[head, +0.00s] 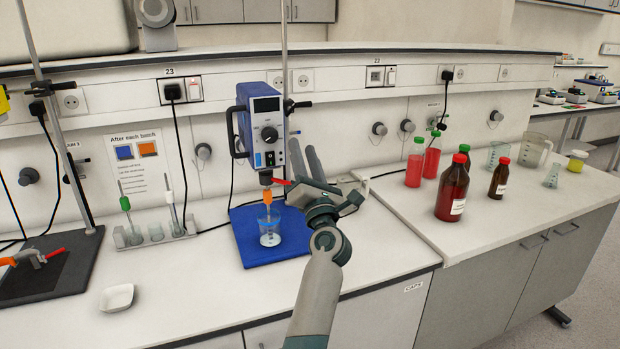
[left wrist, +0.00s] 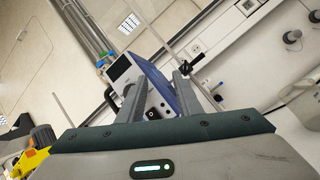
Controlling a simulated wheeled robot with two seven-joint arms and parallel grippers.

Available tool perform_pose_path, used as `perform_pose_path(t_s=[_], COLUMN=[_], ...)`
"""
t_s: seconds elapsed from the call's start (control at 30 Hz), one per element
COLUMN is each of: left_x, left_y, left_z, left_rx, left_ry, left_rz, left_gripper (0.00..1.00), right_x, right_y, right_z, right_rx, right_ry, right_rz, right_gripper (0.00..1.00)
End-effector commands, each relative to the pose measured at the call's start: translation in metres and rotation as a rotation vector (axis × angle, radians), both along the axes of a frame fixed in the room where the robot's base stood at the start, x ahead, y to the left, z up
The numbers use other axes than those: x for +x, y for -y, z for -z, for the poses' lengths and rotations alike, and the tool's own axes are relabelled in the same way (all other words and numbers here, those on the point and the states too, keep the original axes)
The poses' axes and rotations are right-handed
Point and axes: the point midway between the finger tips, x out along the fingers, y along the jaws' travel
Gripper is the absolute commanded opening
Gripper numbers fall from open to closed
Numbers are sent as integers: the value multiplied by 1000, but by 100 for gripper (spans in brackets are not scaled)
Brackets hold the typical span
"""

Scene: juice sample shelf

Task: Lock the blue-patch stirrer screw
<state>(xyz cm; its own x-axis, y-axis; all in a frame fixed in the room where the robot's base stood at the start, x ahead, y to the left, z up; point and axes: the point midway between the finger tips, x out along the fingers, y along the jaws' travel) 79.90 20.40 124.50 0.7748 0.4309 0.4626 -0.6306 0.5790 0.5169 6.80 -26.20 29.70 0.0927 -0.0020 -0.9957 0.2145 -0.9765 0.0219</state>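The stirrer (head: 262,130) with a dark blue housing stands on a blue base (head: 250,238); a small blue patch (head: 258,159) shows low on its front. A black screw handle (head: 300,104) sticks out at its right, by the upright rod. A red lever (head: 282,181) shows under the stirrer, and an orange-topped shaft stands in a beaker (head: 269,228). My left gripper (head: 306,160) is open and empty, fingers pointing up, below the black handle and right of the stirrer. The left wrist view shows the stirrer (left wrist: 150,82) beyond the parted fingers and the handle (left wrist: 191,65). My right gripper is not in view.
Red-filled bottles (head: 414,162) and brown bottles (head: 453,188) stand on the right counter. A rack (head: 155,233) with stirring rods stands left of the blue base. A white dish (head: 116,298) lies at front left. The counter front between is clear.

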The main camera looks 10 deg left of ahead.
Motion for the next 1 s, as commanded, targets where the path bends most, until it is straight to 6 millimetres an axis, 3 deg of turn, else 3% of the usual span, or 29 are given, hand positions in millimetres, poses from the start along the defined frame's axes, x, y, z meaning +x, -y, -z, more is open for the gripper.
perform_pose_path(t_s=[0.33,0.77,0.9,1.0], left_x=[-17,-20,-21,-26], left_y=[16,20,21,24], left_z=[31,37,39,44], left_rx=[252,296,305,349], left_ry=[-38,-46,-48,-53], left_rz=[8,12,13,17], left_gripper=[32,32,3,0], right_x=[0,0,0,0], right_y=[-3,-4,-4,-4], right_z=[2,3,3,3], right_rx=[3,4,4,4], right_ry=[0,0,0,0], right_rz=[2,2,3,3], right_gripper=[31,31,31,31])
